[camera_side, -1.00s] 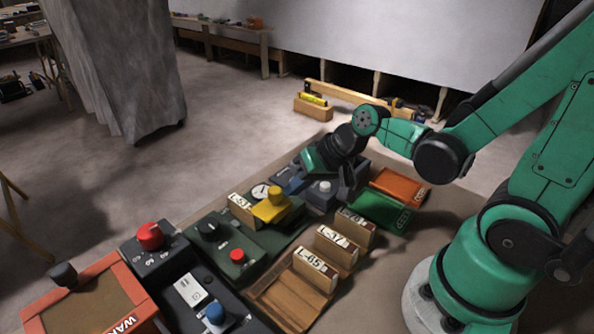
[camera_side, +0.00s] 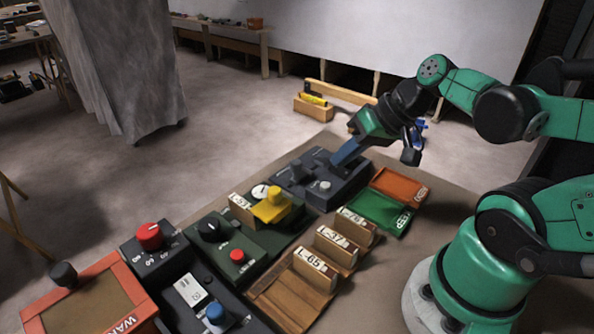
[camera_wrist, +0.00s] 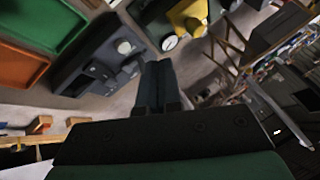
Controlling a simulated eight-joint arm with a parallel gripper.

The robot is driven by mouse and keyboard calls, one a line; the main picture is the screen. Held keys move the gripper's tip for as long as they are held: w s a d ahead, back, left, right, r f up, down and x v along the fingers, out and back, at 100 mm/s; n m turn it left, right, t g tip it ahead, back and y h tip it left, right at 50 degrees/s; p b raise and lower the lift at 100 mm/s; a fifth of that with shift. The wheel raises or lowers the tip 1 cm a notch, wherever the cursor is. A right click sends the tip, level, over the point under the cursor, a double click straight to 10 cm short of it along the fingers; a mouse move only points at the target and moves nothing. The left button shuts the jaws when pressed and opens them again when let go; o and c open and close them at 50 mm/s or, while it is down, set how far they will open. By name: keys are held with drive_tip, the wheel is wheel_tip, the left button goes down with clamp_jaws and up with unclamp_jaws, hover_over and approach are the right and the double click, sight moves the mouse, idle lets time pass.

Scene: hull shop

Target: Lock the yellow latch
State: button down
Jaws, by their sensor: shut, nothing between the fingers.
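The yellow latch (camera_side: 272,208) is a chunky yellow piece with a raised knob on a dark green panel (camera_side: 262,238), beside a small white dial (camera_side: 260,191). In the wrist view the yellow latch (camera_wrist: 188,17) shows at the top, partly cut off by the frame edge. I cannot tell whether it is locked. My gripper (camera_side: 335,162) is shut and empty, its blue fingers above the dark grey panel, up and right of the latch and apart from it. In the wrist view my gripper (camera_wrist: 158,64) shows its fingers together.
The dark grey panel (camera_side: 345,193) has a pale knob (camera_side: 324,186). A red knob (camera_side: 149,235), a red button (camera_side: 237,255) and a blue knob (camera_side: 215,313) stand near the front. Labelled wooden blocks (camera_side: 316,268), a green tray (camera_side: 372,212) and an orange tray (camera_side: 399,185) lie right.

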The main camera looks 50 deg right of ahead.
drive_tip(key=shift+v, duration=1.3)
drive_tip(key=w+a+f+n+h, duration=0.1)
drive_tip(key=w+a+n+h, duration=0.2)
drive_tip(key=w+a+n, duration=0.1)
drive_tip(key=shift+w+a+t, duration=0.2)
drive_tip(key=shift+t, duration=0.1)
drive_tip(key=c, duration=1.5)
unclamp_jaws()
